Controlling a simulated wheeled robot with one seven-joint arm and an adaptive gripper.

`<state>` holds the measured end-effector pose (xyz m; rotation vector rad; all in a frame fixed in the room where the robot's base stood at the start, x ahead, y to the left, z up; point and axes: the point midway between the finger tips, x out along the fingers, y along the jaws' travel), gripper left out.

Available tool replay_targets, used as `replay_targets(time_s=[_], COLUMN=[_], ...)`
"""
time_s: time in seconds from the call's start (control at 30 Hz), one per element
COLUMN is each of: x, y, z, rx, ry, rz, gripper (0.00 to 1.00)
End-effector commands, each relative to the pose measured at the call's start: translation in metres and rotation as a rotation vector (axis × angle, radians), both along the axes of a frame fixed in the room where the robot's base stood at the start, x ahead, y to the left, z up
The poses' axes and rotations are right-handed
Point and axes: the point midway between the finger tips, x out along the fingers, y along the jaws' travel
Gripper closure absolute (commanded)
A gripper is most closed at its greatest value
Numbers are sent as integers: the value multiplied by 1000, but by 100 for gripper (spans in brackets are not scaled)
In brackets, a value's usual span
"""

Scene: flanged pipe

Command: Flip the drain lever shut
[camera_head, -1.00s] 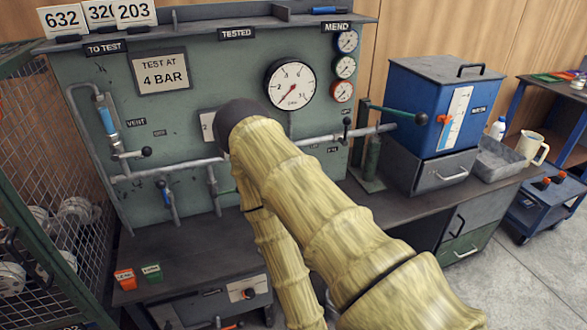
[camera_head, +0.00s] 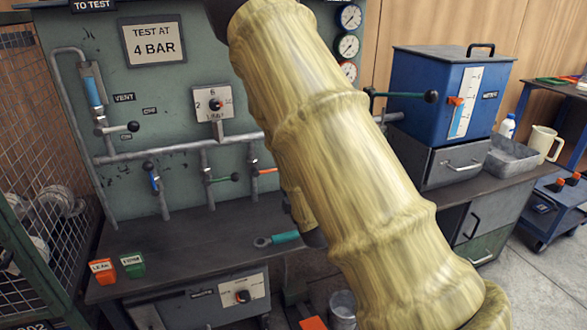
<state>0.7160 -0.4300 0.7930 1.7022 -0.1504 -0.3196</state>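Several small levers show on the grey-green test panel (camera_head: 185,60). Along the pipe are a blue-handled lever (camera_head: 153,178), a green-handled lever (camera_head: 222,179) with a dark knob, and an orange-handled lever (camera_head: 265,171) partly beside my arm. I cannot read which one is the drain lever. My sleeved arm crosses the middle and hides part of the panel. My gripper is not in view.
The dark bench top (camera_head: 170,240) is mostly clear at left, with an orange block (camera_head: 103,271) and a green block (camera_head: 132,265) at its front. A teal-handled tool (camera_head: 284,237) lies near my arm. A wire cage (camera_head: 35,130) stands left, a grey tray (camera_head: 510,160) right.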

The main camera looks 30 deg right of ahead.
Motion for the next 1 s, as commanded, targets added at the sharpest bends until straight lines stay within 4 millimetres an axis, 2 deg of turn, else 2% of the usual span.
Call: replay_targets(time_s=[0.1,0.23,0.67,0.77,1.0], x=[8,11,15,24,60], y=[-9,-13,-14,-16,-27], z=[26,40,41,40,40], rx=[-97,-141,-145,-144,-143], ry=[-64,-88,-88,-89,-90], rz=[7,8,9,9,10], gripper=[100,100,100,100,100])
